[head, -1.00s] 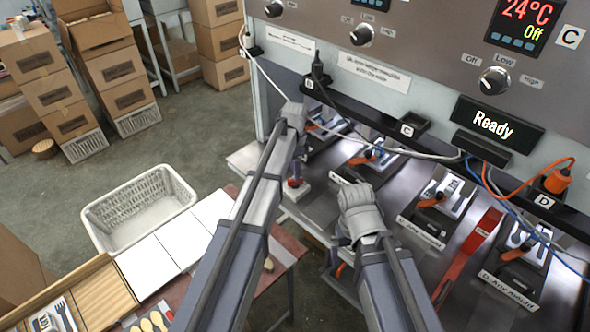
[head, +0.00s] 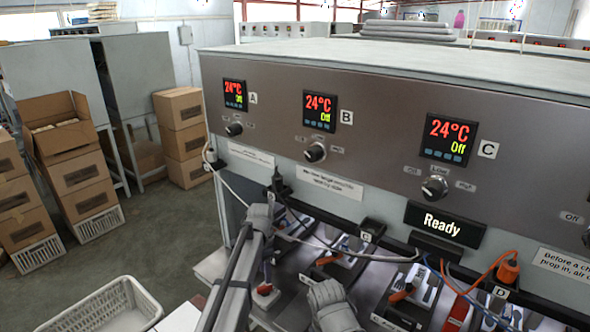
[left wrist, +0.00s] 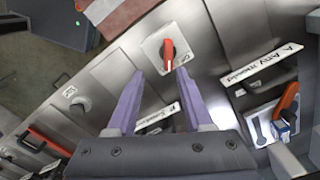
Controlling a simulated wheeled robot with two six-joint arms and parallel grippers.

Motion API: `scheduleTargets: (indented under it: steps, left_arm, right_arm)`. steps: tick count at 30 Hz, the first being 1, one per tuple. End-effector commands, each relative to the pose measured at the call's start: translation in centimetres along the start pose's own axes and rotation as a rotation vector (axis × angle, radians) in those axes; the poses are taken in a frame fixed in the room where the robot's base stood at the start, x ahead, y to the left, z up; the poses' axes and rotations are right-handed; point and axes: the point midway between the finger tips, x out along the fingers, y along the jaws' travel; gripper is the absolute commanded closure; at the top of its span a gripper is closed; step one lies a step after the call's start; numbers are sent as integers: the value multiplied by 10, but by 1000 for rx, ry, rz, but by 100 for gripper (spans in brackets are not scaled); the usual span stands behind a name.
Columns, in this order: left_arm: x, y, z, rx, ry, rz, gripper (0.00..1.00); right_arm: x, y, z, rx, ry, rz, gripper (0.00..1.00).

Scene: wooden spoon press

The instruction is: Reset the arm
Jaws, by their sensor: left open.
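My left gripper (left wrist: 157,88) is open and empty in the left wrist view, its two purple-grey fingers apart. A red-handled switch (left wrist: 169,50) on a white plate lies beyond and between the fingertips; I see no contact. In the head view my left wrist (head: 260,218) is at the left front of the press, above a small red-handled switch (head: 265,289). My right arm's end (head: 328,296) shows at the bottom, over the press's work shelf. Its fingers cannot be made out.
The press panel (head: 380,110) has displays reading 24°C Off and a "Ready" sign (head: 444,222). Cables hang along its front, including an orange plug (head: 509,271). A white basket (head: 105,310) is at bottom left. Cardboard boxes (head: 75,165) stand farther back on open floor.

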Motion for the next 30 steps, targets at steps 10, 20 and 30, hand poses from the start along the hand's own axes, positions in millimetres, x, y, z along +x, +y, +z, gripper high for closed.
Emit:
scheduleTargets:
  steps: [10,20,30]
  left_arm:
    - [13,204,34,-480,-65,-30,49]
    - [16,276,60,-742,-86,-66,49]
    - [16,276,59,-751,-86,-67,49]
  right_arm:
    - [13,-1,-1,1,0,0,0]
    - [17,-2,-1,1,0,0,0]
    - [17,-2,-1,1,0,0,6]
